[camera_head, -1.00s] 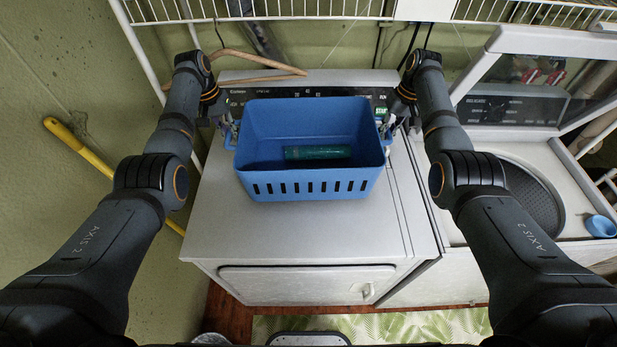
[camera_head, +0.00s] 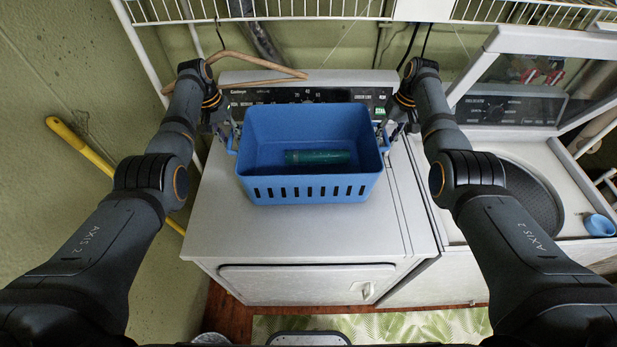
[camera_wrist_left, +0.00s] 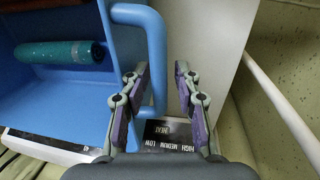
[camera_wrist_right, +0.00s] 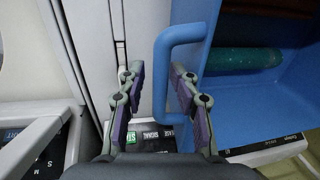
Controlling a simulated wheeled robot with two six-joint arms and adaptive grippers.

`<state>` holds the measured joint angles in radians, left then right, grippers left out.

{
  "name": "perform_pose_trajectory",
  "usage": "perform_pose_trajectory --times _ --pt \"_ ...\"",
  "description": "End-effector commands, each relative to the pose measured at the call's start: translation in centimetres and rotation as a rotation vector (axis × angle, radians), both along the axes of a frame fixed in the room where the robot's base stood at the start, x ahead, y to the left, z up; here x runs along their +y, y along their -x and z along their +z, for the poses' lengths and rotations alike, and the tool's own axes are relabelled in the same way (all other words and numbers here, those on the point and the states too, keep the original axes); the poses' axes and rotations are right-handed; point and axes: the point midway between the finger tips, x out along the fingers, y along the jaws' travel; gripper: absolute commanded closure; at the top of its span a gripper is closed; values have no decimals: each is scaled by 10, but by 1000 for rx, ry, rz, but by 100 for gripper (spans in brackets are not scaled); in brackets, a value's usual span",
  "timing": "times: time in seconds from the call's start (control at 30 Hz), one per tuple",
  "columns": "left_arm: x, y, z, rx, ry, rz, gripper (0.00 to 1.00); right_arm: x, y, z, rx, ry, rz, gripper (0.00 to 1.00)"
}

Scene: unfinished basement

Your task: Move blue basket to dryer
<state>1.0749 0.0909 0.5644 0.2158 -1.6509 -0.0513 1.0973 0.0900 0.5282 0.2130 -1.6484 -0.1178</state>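The blue basket (camera_head: 310,190) stands upright on the white dryer top (camera_head: 300,235), close to the control panel. A teal cylinder (camera_head: 318,157) lies inside it. My left gripper (camera_head: 229,130) is at the basket's left handle. In the left wrist view, its fingers (camera_wrist_left: 161,70) are apart, with the blue handle bar (camera_wrist_left: 157,60) between them. My right gripper (camera_head: 388,129) is at the right handle. In the right wrist view, its fingers (camera_wrist_right: 157,69) are also apart, with the handle bar (camera_wrist_right: 160,90) between them.
An open-lidded washer (camera_head: 530,185) with a small blue cup (camera_head: 599,225) stands to the right. A wooden hanger (camera_head: 255,65) and a wire shelf (camera_head: 300,10) are behind and above the dryer. A yellow pole (camera_head: 80,145) leans at the left wall. The dryer's front top is clear.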

Motion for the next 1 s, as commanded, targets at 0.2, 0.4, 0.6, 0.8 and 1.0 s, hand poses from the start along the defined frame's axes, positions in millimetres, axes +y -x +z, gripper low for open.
perform_pose_trajectory --times 0.2,0.4,0.6,0.8,1.0 --pt "1 -1 16 -4 2 -1 65 2 0 0 0 -3 2 64" --pt "8 0 51 -3 1 -1 65 2 0 0 0 -3 2 64" --pt "13 0 74 -1 1 0 65 2 0 0 0 -3 2 64" --pt "14 0 79 0 0 0 65 2 0 0 0 -3 2 64" --pt "14 0 79 0 0 0 65 2 -1 16 -3 -3 2 64"
